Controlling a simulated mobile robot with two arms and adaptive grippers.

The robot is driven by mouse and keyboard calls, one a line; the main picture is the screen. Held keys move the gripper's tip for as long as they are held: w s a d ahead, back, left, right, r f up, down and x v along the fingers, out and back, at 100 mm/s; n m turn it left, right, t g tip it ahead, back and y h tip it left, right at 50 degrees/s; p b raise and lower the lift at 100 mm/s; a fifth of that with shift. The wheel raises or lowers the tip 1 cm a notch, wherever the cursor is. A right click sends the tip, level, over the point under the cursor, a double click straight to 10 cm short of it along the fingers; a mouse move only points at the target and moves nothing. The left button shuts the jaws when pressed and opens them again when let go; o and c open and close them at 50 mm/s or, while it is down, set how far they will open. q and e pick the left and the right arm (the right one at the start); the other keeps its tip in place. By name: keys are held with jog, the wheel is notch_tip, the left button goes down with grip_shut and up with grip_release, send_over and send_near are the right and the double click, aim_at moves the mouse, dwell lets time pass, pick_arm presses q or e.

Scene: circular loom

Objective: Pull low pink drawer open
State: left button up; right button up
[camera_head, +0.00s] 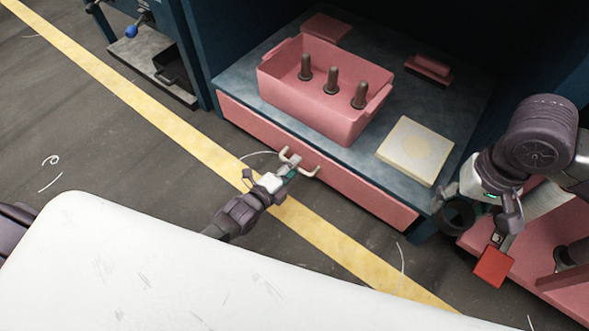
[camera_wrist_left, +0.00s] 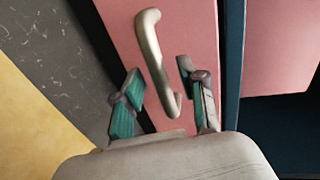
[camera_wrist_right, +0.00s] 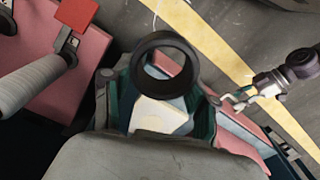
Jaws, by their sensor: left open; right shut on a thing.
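The low pink drawer (camera_head: 365,197) is a long pink front at the base of the dark blue cabinet. It looks flush with the cabinet, so it appears closed. Its pale metal bar handle (camera_head: 311,172) stands out from the front. My left gripper (camera_head: 287,170) is at the handle. In the left wrist view the handle (camera_wrist_left: 150,45) runs between the two open, green-padded fingers (camera_wrist_left: 160,95); I cannot tell whether they touch it. My right gripper (camera_head: 466,207) is shut on a black ring (camera_wrist_right: 140,65), away from the drawer at the right.
On the cabinet shelf are a pink bin (camera_head: 310,105) with several dark pegs and a cream block (camera_head: 415,150). A red square (camera_head: 493,268) and pink structure (camera_head: 560,225) stand at the right. A white surface (camera_head: 180,275) fills the foreground. Floor before the drawer is mostly clear.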

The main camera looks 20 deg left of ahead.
pick_arm(q)
jog(key=shift+w+d+f, duration=0.1)
jog(key=shift+w+d, duration=0.1)
jog(key=shift+w, duration=0.35)
grip_shut()
